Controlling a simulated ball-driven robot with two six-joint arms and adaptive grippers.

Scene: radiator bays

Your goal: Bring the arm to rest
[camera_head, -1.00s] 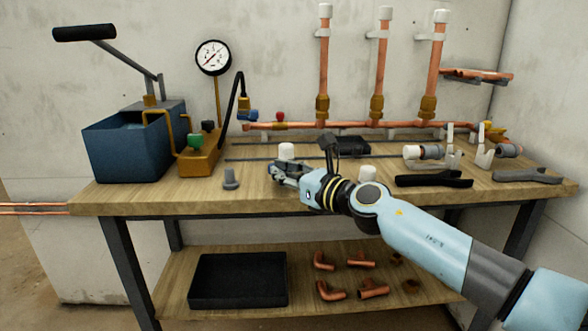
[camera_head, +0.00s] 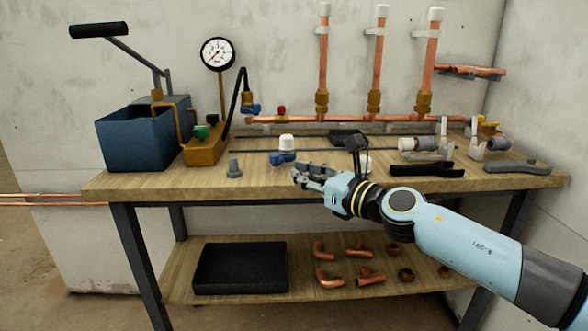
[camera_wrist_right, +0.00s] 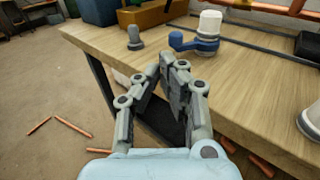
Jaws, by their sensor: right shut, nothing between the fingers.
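My right arm comes in from the lower right in the head view. Its gripper (camera_head: 300,176) is near the front edge of the workbench (camera_head: 140,186), in front of a white-capped fitting with a blue lever (camera_head: 284,155). In the right wrist view the gripper's fingers (camera_wrist_right: 168,70) are closed together with nothing between them. The white-capped fitting (camera_wrist_right: 209,24) stands on the bench beyond the fingertips, apart from them. My left gripper is not in view.
A blue tank pump (camera_head: 140,142) and a gauge (camera_head: 217,54) stand at the left. A grey plug (camera_head: 234,168) stands left of my gripper. Vertical copper pipes (camera_head: 378,62) rise at the back. Elbows (camera_head: 328,278) and a black tray (camera_head: 240,268) lie on the lower shelf.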

